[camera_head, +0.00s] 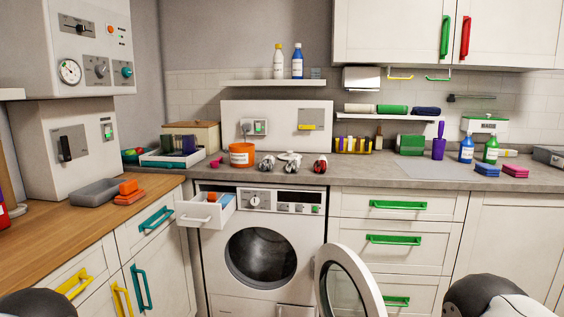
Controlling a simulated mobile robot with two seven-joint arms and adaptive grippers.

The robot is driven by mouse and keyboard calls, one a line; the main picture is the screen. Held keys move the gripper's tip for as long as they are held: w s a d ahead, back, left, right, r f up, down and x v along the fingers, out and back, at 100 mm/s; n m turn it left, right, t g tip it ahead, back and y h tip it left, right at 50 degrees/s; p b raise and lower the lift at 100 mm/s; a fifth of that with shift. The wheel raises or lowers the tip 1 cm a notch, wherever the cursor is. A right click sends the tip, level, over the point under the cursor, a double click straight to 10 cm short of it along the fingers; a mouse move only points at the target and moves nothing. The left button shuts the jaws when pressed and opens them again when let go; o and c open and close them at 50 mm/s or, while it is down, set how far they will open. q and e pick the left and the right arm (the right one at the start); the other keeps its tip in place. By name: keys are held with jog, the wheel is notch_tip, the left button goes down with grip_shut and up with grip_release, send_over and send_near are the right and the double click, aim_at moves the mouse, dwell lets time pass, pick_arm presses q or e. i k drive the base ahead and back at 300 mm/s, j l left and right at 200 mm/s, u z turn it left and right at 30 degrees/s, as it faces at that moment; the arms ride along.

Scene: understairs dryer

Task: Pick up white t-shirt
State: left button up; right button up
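I see no white t-shirt in the head view. The white dryer (222,272) stands under the counter. Its round door (372,289) hangs open to the right, cut off by the bottom edge. The drum opening (261,258) is dark grey inside, and I cannot make out any cloth in it. Rounded parts of my own arms show at the bottom left and bottom right corners. Neither of my grippers is in view.
A small drawer (199,219) juts out at the dryer's upper left. The grey counter (380,178) holds an orange tub (242,155), bottles, sponges and boxes. A wooden counter (60,227) runs along the left. Cabinets with coloured handles flank the dryer.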

aim_at(294, 164)
jog(key=i+l+u, duration=0.35)
jog(key=l, duration=0.8)
jog(key=i+l+u, duration=0.2)
jog(key=l+u, duration=0.2)
jog(key=l, duration=0.8)
jog(key=l+u, duration=0.35)
jog(key=l, duration=0.85)
